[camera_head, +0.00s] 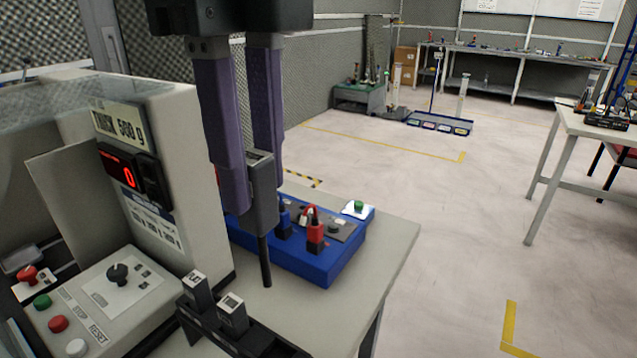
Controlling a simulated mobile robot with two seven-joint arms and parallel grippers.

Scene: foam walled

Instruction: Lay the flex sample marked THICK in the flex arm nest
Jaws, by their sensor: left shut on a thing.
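My left gripper (250,198) reaches down from the top with two long purple fingers. It is shut on a dark grey block with a thin black rod (262,215) pointing down. The block has a pale label on top that I cannot read. It hangs upright beside the grey machine, in front of the blue box; I cannot tell whether the rod's tip touches the table. Two similar dark blocks with pale lettered tops (195,287) (232,310) stand in a black rack (255,343). My right gripper is not in view.
The grey machine (185,185), with a red "0" display, fills the left. Its control panel (105,300) has a knob and buttons. A blue box (318,270) with plugs stands on the table (360,300). Other benches (585,125) stand farther off.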

